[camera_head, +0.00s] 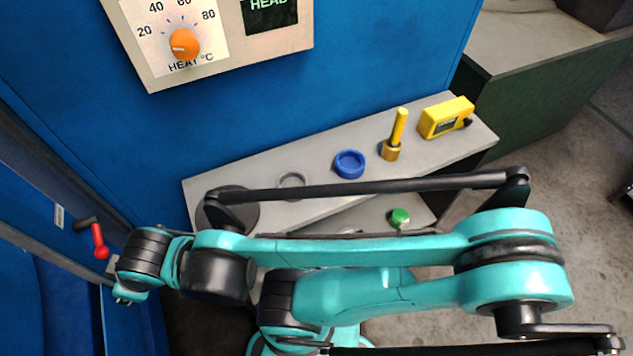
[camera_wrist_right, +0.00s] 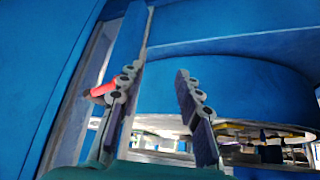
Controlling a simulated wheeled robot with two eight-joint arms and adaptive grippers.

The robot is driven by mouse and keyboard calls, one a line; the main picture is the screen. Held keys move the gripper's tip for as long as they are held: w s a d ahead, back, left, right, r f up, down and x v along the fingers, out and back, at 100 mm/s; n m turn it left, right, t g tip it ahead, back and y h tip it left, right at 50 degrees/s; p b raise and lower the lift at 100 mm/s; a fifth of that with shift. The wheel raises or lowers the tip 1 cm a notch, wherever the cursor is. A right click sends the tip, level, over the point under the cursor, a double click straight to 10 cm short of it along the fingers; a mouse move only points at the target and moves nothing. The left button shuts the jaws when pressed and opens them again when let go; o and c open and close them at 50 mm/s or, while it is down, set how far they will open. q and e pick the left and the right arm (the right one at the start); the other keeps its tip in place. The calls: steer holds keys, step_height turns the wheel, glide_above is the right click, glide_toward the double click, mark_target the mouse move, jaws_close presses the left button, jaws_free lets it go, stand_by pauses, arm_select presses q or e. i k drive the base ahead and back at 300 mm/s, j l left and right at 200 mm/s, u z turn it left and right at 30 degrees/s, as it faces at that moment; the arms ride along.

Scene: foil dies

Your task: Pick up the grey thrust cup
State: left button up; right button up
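A small grey ring-shaped cup (camera_head: 292,181) stands on the grey shelf (camera_head: 325,152) in the head view, left of the blue cup (camera_head: 350,163). It looks like the grey thrust cup; a dark bar of my arm passes just in front of its near side. My right gripper (camera_wrist_right: 159,70) shows in the right wrist view with its two fingers apart and nothing between them. It faces blue panels, and no cup shows near it. I cannot make out its fingers in the head view. My left gripper is not in view.
A dark round disc (camera_head: 236,214) lies left of the grey cup, partly behind my arm. A yellow-handled tool (camera_head: 397,130) and a yellow gauge (camera_head: 445,117) stand further right. A green-topped item (camera_head: 399,217) sits lower. A red-knobbed lever (camera_head: 100,243) is at left. A blue machine wall backs the shelf.

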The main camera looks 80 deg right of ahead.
mark_target(293, 177)
steer(key=z, duration=0.5)
steer(key=l+z, duration=0.1)
steer(key=z, duration=0.9)
steer(key=l+z, duration=0.15)
steer(key=z, duration=0.85)
steer(key=k+z, duration=0.2)
steer(key=z, duration=0.95)
